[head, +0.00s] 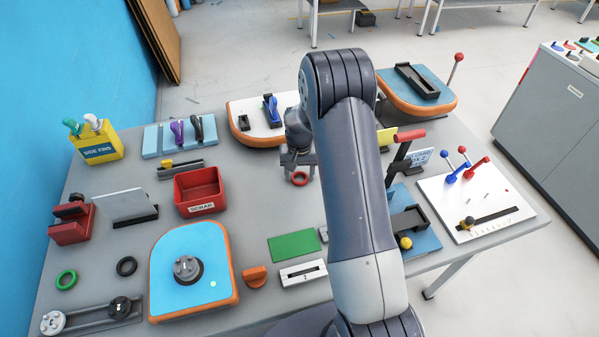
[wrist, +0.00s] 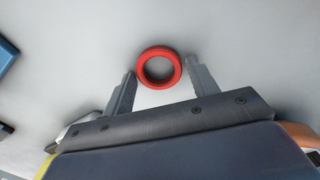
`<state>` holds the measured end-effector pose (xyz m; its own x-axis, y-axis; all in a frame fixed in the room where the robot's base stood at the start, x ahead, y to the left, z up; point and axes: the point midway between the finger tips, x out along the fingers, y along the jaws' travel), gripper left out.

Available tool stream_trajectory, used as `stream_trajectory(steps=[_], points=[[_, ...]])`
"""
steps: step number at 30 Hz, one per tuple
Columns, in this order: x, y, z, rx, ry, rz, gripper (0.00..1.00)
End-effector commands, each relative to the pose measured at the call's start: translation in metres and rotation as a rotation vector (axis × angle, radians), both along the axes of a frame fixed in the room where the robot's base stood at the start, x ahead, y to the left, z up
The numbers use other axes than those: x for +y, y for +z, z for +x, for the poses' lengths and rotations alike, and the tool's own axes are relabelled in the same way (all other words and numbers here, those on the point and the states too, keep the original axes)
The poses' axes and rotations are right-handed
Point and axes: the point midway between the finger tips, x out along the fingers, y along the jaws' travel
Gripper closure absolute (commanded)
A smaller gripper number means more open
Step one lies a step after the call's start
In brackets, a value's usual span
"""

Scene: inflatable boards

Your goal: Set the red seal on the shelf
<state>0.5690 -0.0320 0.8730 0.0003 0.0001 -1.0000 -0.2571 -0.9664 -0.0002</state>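The red seal (head: 300,183) is a small ring that appears to lie flat on the grey table, just under my gripper (head: 298,162). In the wrist view the seal (wrist: 160,86) is between the tips of my gripper (wrist: 160,72), with a finger on each side and small gaps. My gripper is open and holds nothing. I cannot tell for sure which thing is the shelf. My arm hides part of the table's middle and right.
A red scrap bin (head: 195,189) stands left of the gripper. A white-topped board (head: 247,125) is behind it and a green plate (head: 293,246) in front. A green ring (head: 60,287) and a black ring (head: 119,271) lie at the left. Bare table surrounds the seal.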

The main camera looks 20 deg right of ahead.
Motion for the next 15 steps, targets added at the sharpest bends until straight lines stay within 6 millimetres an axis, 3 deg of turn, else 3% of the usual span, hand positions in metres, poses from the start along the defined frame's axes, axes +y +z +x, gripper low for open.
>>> stream_trajectory(steps=[4,15], points=[[0.0,0.0003,0.0,0.0,0.0,0.0,0.34],[0.0,0.0087,0.0008,-0.003,0.0,0.0,0.34]])
